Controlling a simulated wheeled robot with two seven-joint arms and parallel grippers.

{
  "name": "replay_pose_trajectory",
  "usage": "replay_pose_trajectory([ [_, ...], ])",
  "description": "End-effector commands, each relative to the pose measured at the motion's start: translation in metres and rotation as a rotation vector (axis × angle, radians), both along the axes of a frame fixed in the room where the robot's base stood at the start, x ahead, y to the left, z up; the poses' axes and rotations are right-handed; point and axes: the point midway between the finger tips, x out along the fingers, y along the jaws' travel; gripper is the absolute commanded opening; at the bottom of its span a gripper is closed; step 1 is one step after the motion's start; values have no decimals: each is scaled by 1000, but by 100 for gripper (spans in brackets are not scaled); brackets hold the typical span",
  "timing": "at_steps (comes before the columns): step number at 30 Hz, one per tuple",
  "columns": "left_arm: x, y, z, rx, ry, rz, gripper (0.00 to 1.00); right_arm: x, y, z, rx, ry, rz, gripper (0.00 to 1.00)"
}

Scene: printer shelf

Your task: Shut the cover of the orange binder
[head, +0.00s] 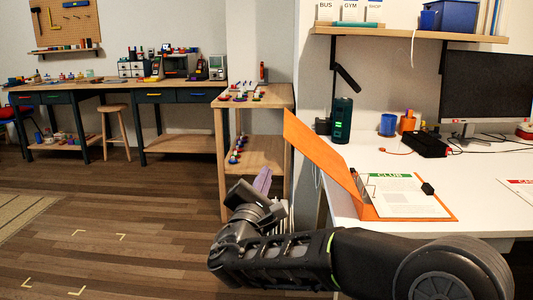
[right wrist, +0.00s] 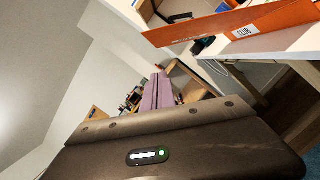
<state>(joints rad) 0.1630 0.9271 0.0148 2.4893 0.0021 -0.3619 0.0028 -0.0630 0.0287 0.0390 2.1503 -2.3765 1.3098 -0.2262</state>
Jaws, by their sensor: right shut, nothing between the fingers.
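The orange binder (head: 409,215) lies on the white desk near its left front edge. Its cover (head: 322,150) stands up, tilted to the left past the desk edge, so the binder is open. A sheet headed "CLUB" lies inside it. In the right wrist view the binder (right wrist: 225,25) shows at the top, its spine label facing the camera. My right gripper (head: 263,180) has purple fingers that are shut and empty. It is left of the cover and lower, apart from it. The fingers also show in the right wrist view (right wrist: 158,92). My left gripper is not in view.
The white desk (head: 340,200) also holds a green-lit dark device (head: 342,120), a blue cup (head: 388,124), a black box (head: 424,144) and a monitor (head: 487,86). A wooden shelf unit (head: 262,150) stands behind my right gripper. The floor at left is open.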

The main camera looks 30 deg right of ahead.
Motion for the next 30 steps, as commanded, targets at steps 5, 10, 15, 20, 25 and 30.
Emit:
replay_pose_trajectory([
  [5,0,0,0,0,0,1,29,0,0,-1,-2,5,-3,0],
  [10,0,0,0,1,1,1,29,0,-1,-1,-1,6,-3,0],
  [15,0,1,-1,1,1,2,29,6,-7,0,1,5,-4,0],
  [20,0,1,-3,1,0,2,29,20,-22,3,1,6,-5,0],
  [25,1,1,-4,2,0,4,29,42,-46,9,1,5,-5,0],
  [30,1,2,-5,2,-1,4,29,66,-71,15,1,6,-5,0],
])
